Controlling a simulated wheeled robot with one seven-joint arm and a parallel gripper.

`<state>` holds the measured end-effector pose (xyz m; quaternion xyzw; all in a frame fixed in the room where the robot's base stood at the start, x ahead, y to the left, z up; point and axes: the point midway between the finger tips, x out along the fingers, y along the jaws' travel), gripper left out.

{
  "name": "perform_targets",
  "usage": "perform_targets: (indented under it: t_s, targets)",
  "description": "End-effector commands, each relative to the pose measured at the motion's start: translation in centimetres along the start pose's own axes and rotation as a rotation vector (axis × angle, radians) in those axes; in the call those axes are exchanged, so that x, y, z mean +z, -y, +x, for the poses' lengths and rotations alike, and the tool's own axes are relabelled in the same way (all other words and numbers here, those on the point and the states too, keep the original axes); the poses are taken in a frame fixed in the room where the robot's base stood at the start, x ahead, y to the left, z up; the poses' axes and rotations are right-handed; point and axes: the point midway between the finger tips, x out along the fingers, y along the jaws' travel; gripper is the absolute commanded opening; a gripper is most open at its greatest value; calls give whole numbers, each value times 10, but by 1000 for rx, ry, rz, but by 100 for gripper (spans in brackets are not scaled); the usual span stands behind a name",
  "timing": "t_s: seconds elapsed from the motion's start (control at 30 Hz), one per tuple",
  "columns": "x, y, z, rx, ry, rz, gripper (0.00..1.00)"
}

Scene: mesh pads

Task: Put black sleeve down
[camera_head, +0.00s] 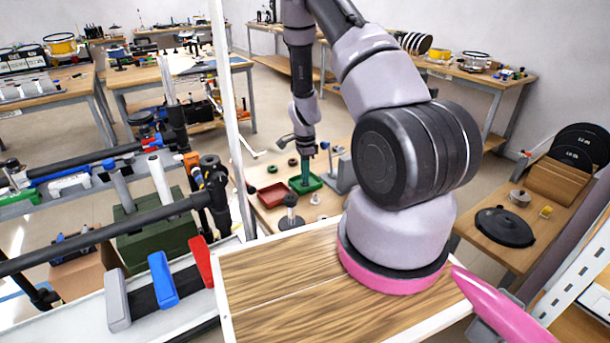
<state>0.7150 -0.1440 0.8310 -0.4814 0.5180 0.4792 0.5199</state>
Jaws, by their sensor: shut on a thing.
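My gripper (305,150) points down beyond the wooden board, over the small work table (255,212). It is shut on a small dark thing at its fingertips, which looks like the black sleeve; it is too small and dark here to make out its shape. Directly below the fingertips a green upright piece (306,172) stands in a green tray (313,187). I cannot tell whether the held sleeve touches the green piece.
A red tray (272,195) lies left of the green tray. Dark rings (273,169) lie behind it. A dark post on a round base (291,218) stands in front, and a grey bracket (344,174) stands to the right. A white upright pole (228,110) rises at the left.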

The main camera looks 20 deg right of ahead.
Motion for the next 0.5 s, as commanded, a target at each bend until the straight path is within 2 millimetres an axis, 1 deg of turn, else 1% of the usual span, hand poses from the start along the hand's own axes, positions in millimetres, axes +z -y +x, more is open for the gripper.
perform_targets:
  t_s: [0.23,0.27,0.3,0.33,0.5]
  targets:
    - [0,0,3,1,0,0,0]
    - [0,0,3,0,0,0,31]
    - [0,0,2,0,0,0,46]
    - [0,0,2,0,0,0,49]
    - [0,0,2,0,0,0,49]
